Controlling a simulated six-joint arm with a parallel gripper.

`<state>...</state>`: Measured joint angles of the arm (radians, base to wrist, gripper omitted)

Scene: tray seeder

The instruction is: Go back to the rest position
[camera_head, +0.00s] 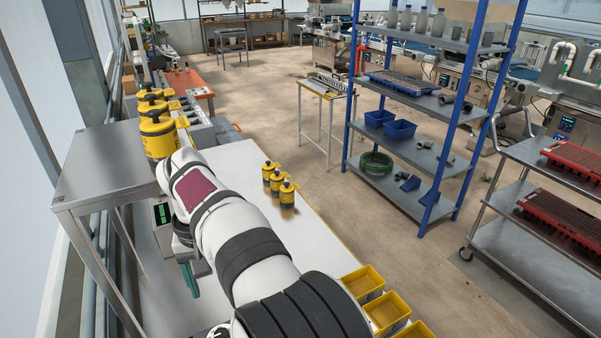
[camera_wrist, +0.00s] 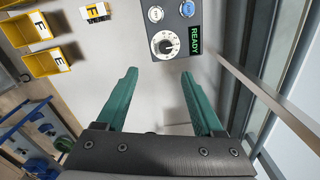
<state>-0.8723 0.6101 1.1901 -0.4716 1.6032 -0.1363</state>
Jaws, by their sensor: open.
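My gripper (camera_wrist: 158,73) shows in the wrist view with its two teal fingers spread apart and nothing between them. In the head view my white arm reaches forward over the light table (camera_head: 235,160), and part of the teal gripper (camera_head: 190,280) shows to the left of the arm. The gripper's other parts are hidden behind the arm there. In the wrist view a grey control box (camera_wrist: 178,12) with a dial, buttons and a green READY display lies beyond the fingertips, apart from them.
Yellow-and-black canisters (camera_head: 287,196) stand on the table right of my arm; more (camera_head: 157,135) stand on the grey raised shelf (camera_head: 100,170) at left. Yellow bins (camera_head: 385,312) line the table's near right edge.

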